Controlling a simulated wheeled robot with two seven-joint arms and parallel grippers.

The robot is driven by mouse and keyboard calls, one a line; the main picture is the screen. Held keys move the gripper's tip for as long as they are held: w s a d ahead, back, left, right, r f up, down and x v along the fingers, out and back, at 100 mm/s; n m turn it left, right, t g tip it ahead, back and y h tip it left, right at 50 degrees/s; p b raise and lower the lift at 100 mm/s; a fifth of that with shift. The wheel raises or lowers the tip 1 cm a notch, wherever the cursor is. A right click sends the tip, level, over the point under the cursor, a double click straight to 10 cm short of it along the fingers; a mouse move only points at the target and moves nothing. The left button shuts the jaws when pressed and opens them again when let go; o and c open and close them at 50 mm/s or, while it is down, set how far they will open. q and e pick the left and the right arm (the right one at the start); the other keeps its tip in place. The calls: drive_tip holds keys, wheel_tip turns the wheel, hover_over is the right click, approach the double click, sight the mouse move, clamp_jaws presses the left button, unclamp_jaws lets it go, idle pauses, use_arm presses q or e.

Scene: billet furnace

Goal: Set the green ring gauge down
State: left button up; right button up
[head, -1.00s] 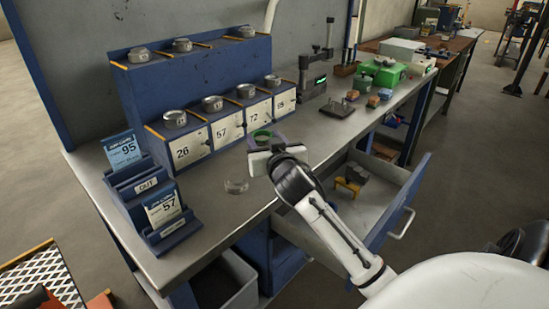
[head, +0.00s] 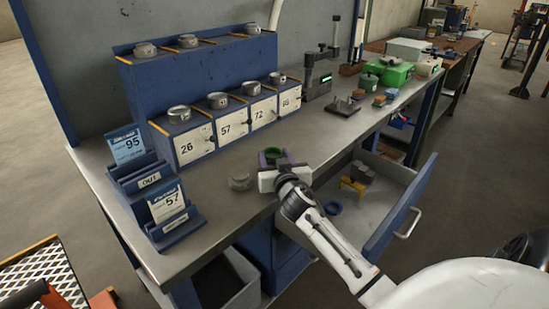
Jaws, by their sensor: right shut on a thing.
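My right gripper (head: 278,168) is over the front part of the steel bench top, near its front edge. It is shut on the green ring gauge (head: 273,153), whose upper part shows just beyond the white gripper body. A purple piece shows beside the green ring; I cannot tell what it belongs to. The gripper hides the ring's underside, so whether it touches the bench cannot be told. My left gripper is not in view.
The numbered blue rack (head: 160,75) with metal rings stands behind. Card holders (head: 160,195) stand at left. Bench space right of the gripper is clear.

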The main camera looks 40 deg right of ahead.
drive_tip(key=shift+f, duration=0.1)
drive_tip(key=o, duration=1.1)
